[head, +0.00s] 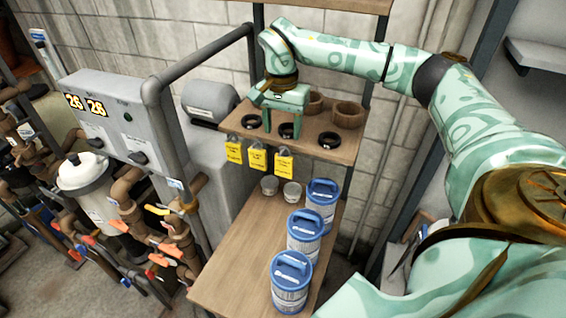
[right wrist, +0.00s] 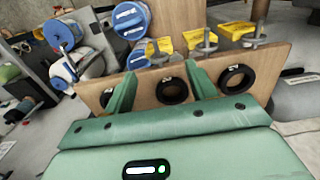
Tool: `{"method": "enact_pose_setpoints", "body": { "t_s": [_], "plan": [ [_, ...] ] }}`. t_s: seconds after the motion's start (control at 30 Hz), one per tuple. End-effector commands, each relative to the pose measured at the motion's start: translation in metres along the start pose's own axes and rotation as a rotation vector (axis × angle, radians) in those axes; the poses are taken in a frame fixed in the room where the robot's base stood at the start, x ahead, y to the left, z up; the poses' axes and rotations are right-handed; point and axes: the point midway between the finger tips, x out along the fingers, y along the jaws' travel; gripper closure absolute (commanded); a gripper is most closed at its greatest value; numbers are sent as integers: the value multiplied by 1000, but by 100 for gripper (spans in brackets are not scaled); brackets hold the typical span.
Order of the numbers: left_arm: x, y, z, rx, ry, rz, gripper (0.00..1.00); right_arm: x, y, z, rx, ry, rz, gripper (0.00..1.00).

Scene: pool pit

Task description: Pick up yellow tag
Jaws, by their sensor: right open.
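Three yellow tags hang in a row at the front edge of the upper wooden shelf: a left one (head: 234,152), a middle one (head: 257,159) and a right one (head: 284,165). Each hangs under a grey shackle. They also show beyond the shelf edge in the right wrist view, the clearest being one tag (right wrist: 236,31). My right gripper (head: 282,128) is open and empty, pointing down over the shelf behind the tags. In the right wrist view its fingers (right wrist: 162,90) stand apart, with a black ring between or beyond them. My left gripper is not in view.
The upper shelf (head: 325,121) holds several black rings (head: 331,140) and brown cups (head: 347,114). Below, a wooden bench (head: 235,262) carries three blue-lidded tubs (head: 304,237) and two small grey cups (head: 292,193). Pipes, valves and a control box (head: 112,115) stand left.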

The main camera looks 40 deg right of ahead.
Motion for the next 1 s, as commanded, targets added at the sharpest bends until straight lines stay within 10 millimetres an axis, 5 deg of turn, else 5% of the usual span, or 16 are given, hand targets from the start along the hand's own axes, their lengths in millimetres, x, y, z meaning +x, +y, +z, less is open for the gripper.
{"method": "enact_pose_setpoints", "body": {
  "t_s": [0.13,0.63,0.93,1.0],
  "plan": [
    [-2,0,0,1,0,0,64,33,0,1,0,-2,2,44],
    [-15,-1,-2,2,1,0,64,95,3,1,0,-3,0,44],
    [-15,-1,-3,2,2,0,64,105,2,1,-1,-1,-3,44],
    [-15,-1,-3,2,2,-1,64,105,2,1,-1,-1,-3,58]
  ]
}}
